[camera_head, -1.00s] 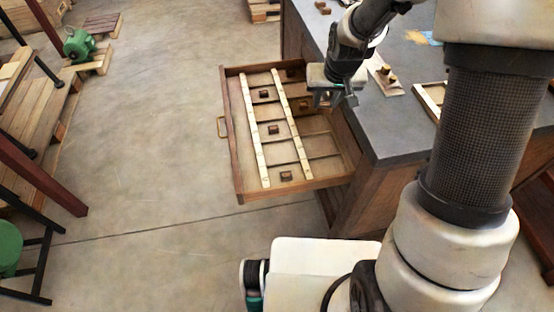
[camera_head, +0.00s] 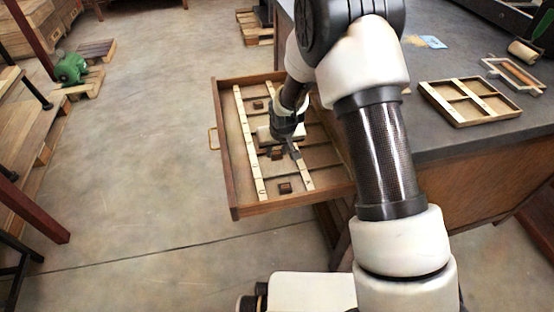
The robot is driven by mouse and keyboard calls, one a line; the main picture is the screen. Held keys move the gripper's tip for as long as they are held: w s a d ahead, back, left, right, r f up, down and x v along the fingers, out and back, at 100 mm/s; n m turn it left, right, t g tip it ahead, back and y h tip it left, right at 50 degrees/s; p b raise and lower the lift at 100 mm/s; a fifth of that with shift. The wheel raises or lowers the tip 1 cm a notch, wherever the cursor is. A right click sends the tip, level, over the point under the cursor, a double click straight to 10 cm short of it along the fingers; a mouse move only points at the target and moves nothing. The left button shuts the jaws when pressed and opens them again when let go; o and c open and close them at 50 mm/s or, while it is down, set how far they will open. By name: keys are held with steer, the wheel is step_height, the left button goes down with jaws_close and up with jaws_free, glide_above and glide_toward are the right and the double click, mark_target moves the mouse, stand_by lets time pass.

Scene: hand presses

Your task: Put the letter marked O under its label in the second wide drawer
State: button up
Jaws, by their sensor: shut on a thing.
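The open wide wooden drawer (camera_head: 229,165) sticks out from the workbench, with pale label strips (camera_head: 247,145) running along its compartments. Small brown letter blocks lie in it, one in a far compartment (camera_head: 257,104) and one in a near compartment (camera_head: 285,187). My gripper (camera_head: 284,152) reaches down over the middle of the drawer, near the right strip. It is shut on a small letter block, mostly hidden by the fingers and wrist. No letter or label can be read at this size. I cannot tell whether the held block touches the drawer floor.
The grey workbench top (camera_head: 450,145) lies to the right, with a divided wooden tray (camera_head: 470,101), a small frame (camera_head: 515,75) and a roller (camera_head: 523,50). My arm crosses above the bench edge.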

mark_target(278, 156)
steer(key=shift+f+b, duration=0.35)
steer(key=shift+f, duration=1.35)
steer(key=shift+f, duration=0.2)
steer(key=o, duration=1)
